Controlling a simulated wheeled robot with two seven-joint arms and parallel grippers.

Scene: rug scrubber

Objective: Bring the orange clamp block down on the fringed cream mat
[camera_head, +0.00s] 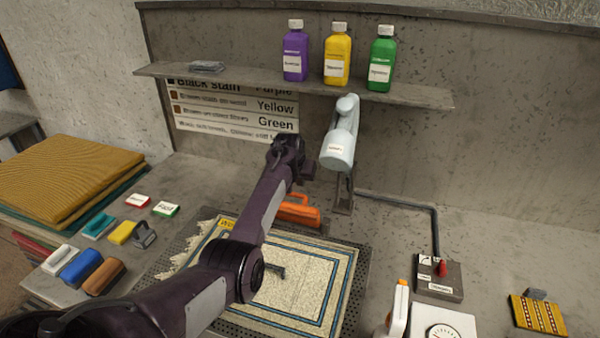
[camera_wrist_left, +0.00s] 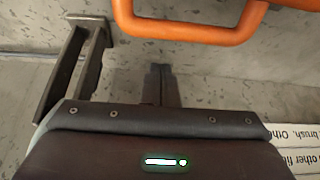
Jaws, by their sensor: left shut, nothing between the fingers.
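The orange clamp block (camera_head: 299,214) is at the back edge of the fringed cream mat (camera_head: 297,285), partly behind my left arm. In the left wrist view, an orange bar with a loop (camera_wrist_left: 190,32) crosses the top. My left gripper (camera_head: 304,170) is above and behind the clamp block in the head view, close to the wall. Its fingers (camera_wrist_left: 161,72) are together and empty, apart from the orange bar. My left arm covers part of the mat. Whether the block touches the mat is hard to tell. My right gripper is not in view.
A pale blue nozzle (camera_head: 339,150) on a metal post (camera_head: 344,196) stands right beside my left gripper. A shelf (camera_head: 400,92) with bottles is above. Brushes (camera_head: 82,267) lie at left; a control box with a red lever (camera_head: 440,278) is at right.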

